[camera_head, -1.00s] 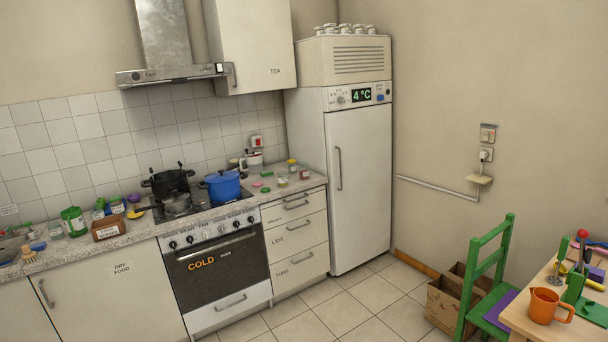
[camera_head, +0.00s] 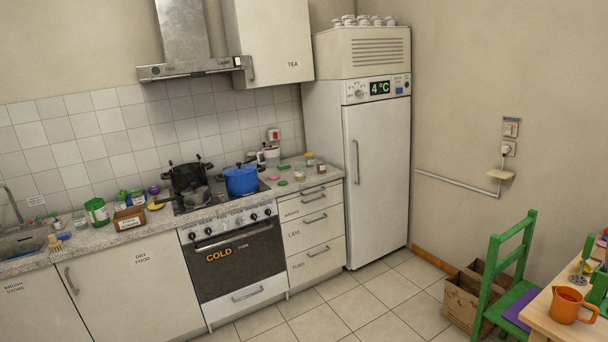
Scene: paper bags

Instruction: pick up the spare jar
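No label marks any one jar as the spare jar, and I cannot tell which it is. Small jars (camera_head: 309,160) stand at the right end of the counter beside the stove. A green jar (camera_head: 97,211) and smaller jars (camera_head: 137,196) stand on the counter left of the stove. Several small white-topped items, perhaps jars (camera_head: 362,20), sit on top of the fridge. My gripper is not in view.
The counter (camera_head: 90,243) runs along the back wall. A blue pot (camera_head: 241,180) and a black pot (camera_head: 187,176) are on the stove. The fridge (camera_head: 376,180) stands in the corner. A green chair (camera_head: 503,280), cardboard boxes (camera_head: 462,303) and table (camera_head: 540,312) are at right. Tiled floor (camera_head: 360,312) between is clear.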

